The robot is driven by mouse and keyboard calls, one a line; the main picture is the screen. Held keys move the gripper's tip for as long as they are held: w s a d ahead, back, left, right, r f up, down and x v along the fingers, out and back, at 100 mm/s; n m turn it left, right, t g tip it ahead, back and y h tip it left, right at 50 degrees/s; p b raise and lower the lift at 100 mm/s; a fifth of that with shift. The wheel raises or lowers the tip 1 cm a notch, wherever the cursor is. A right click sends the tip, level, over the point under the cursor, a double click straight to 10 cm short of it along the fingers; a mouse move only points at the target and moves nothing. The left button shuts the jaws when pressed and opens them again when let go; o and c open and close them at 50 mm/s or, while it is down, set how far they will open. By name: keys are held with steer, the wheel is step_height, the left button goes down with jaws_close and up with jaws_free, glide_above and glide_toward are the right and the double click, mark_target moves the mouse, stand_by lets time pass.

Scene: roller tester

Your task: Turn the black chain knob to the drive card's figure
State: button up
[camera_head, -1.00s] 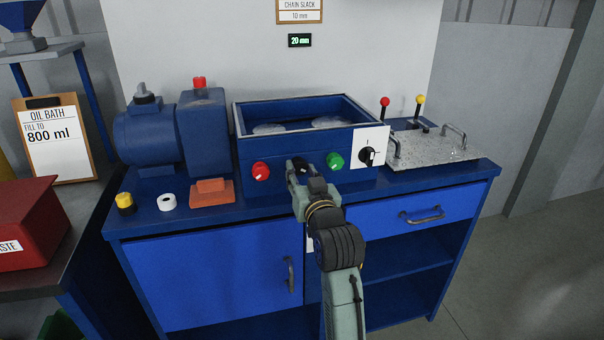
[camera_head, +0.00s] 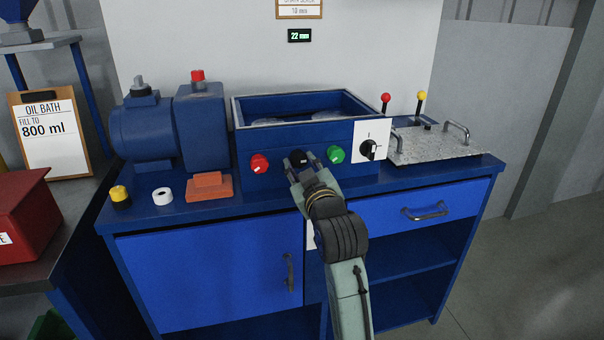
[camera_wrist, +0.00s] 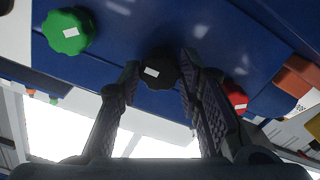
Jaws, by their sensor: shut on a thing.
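The black chain knob (camera_head: 299,159) is on the front of the blue tester, between the red knob and the green knob. In the wrist view the black knob (camera_wrist: 160,70) has a white mark and lies between my fingertips. My gripper (camera_head: 303,166) is shut on it from the front; it also shows in the wrist view (camera_wrist: 160,72). A small display (camera_head: 299,36) on the wall reads 22 mm. A wood-framed card (camera_head: 300,9) above it is cut by the top edge; its lower line reads 10 mm.
The red knob (camera_head: 259,164) and green knob (camera_head: 336,154) sit close on either side. A rotary switch (camera_head: 368,150) is at the right. A motor (camera_head: 144,130), an orange block (camera_head: 209,187) and a white roll (camera_head: 162,196) stand left on the bench.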

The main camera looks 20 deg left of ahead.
steer(key=n+b, duration=0.3)
steer(key=n, duration=0.1)
steer(key=shift+d+f+n, duration=0.1)
steer(key=shift+f+n, duration=0.05)
steer(key=shift+n, duration=0.15)
steer(key=shift+n+b, duration=0.9)
steer(key=shift+n, duration=1.1)
steer(key=o, duration=1.1)
steer(key=shift+o, duration=0.2)
steer(key=v, duration=0.7)
steer(key=shift+s, duration=0.2)
